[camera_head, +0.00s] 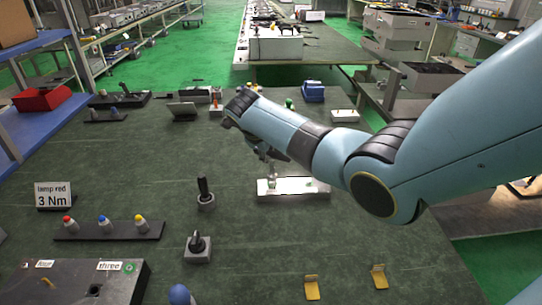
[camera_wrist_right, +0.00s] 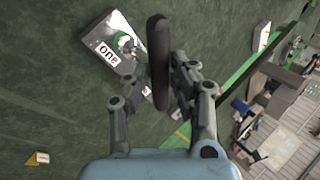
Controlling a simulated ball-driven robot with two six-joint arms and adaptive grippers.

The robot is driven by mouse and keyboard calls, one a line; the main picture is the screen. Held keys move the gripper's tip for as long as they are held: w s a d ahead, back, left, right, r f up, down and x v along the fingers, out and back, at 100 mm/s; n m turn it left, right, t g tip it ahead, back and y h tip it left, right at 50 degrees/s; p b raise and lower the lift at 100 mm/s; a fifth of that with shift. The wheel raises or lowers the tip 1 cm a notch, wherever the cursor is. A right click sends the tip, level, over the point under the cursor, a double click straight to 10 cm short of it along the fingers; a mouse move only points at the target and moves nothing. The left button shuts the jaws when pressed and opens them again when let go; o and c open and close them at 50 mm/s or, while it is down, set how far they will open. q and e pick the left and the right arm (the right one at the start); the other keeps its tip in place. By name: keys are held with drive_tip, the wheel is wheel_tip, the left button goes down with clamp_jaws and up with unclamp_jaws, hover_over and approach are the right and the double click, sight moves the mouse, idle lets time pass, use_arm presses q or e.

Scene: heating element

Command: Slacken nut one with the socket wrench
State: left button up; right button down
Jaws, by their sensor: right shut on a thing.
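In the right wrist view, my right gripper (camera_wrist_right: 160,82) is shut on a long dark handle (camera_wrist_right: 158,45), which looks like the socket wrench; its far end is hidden. A light block labelled "one" (camera_wrist_right: 104,52) lies to the left of the handle, with a small greenish nut-like part (camera_wrist_right: 125,42) on it. The handle is apart from that part in the picture; the depth gap cannot be told. In the head view, my right gripper (camera_head: 272,152) hangs near a pale plate (camera_head: 305,187), which may be the same block. My left gripper is not in view.
Yellow brackets (camera_head: 312,288) sit in front. Green mat between them is bare.

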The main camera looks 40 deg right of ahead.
idle(0.3)
drive_tip(key=shift+w+f+m+g+b, duration=0.1)
drive_tip(key=shift+w+m+g+b, duration=0.1)
drive_tip(key=shift+m+g+b, duration=1.1)
drive_tip(key=shift+m+b, duration=0.8)
drive_tip(key=shift+b, duration=1.8)
drive_tip(key=shift+f+b, duration=1)
drive_tip(key=shift+b, duration=0.15)
